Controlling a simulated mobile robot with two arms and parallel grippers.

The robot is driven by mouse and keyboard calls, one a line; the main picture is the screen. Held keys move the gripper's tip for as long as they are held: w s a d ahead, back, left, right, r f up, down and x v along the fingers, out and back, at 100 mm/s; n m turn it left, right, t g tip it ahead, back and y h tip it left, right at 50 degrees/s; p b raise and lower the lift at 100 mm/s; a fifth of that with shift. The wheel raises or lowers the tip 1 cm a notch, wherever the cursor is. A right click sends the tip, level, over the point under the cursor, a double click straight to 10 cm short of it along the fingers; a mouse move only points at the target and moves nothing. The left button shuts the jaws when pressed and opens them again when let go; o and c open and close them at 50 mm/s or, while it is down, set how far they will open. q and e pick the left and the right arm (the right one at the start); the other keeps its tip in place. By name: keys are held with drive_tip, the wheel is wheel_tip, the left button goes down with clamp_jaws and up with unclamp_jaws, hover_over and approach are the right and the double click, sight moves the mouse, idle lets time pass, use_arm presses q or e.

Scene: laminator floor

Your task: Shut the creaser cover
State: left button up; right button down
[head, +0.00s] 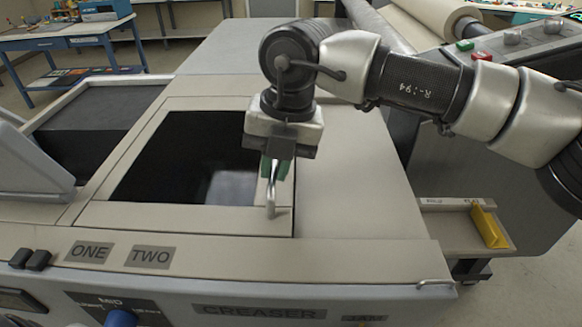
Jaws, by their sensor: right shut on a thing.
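The creaser (370,290) fills the foreground, with its name on the front face. A flat framed panel with a dark glossy window (170,160) lies in its top. I take this panel to be the cover; I cannot tell from this angle whether it is fully shut. A thin metal handle (271,198) stands at the panel's right edge. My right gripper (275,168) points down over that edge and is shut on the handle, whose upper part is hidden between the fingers. My left gripper is not in view.
Left of the panel is a recessed bay with a dark grey surface (95,112). A raised grey part (35,165) stands at the left edge. The light top right of the handle is bare. A tray with a yellow piece (488,228) sits at the right.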

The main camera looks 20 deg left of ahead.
drive_tip(key=shift+s+a, duration=0.1)
drive_tip(key=c, duration=1.5)
unclamp_jaws()
drive_tip(key=o, duration=0.3)
drive_tip(key=shift+a, duration=0.2)
drive_tip(key=shift+o, duration=0.2)
drive_tip(key=shift+d+r, duration=0.2)
drive_tip(key=shift+r, duration=0.15)
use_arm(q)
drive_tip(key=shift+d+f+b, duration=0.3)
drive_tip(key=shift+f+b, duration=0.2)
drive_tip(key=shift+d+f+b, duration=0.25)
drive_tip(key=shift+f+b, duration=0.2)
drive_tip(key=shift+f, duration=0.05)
use_arm(e)
drive_tip(key=v, duration=1)
drive_tip(key=shift+a, duration=0.15)
drive_tip(key=shift+s, duration=0.1)
